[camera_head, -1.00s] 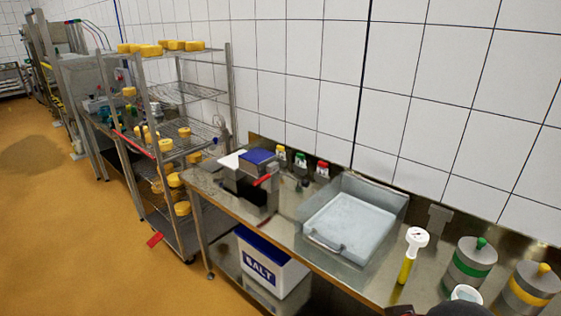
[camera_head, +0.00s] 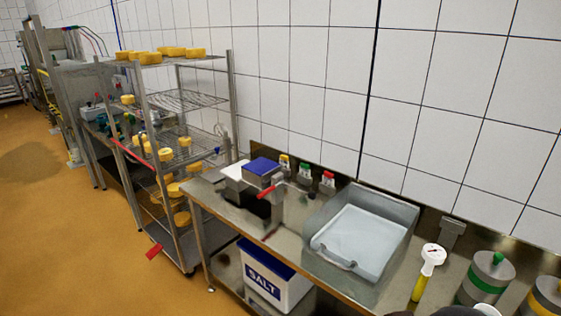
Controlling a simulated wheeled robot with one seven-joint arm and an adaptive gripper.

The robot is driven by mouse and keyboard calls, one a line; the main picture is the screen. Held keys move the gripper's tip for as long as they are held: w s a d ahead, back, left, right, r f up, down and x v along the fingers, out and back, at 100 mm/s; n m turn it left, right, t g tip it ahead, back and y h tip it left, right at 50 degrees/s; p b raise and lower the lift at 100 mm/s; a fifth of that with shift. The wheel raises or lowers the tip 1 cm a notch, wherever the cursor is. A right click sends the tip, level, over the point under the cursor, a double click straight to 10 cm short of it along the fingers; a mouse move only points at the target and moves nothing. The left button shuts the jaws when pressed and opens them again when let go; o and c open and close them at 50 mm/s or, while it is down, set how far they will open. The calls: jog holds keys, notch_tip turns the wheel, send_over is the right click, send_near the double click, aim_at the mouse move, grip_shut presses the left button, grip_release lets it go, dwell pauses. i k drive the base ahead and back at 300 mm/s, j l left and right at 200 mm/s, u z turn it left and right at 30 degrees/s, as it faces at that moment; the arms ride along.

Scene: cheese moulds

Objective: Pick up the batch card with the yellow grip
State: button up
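Three small upright pieces with coloured tops stand in a row against the wall at the back of the steel bench. The leftmost has a yellow top and looks like the batch card with the yellow grip (camera_head: 285,163). Beside it are a green-topped one (camera_head: 305,173) and a red-topped one (camera_head: 328,180). They are too small to read. My gripper's fingers do not show; only a dark rounded edge, which may be part of my arm, shows at the bottom right. It is well apart from the cards.
A grey tray (camera_head: 398,236) stands on the steel bench (camera_head: 222,199), right of the cards. A blue-topped block (camera_head: 262,166) and a red-handled device stand left. A yellow-handled dial thermometer (camera_head: 425,270) and lidded moulds (camera_head: 485,280) are at right. A cheese rack (camera_head: 232,110) stands further left.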

aim_at(283, 159)
jog(key=i+j+z, duration=0.15)
jog(key=i+j, duration=2.65)
jog(key=j, duration=0.15)
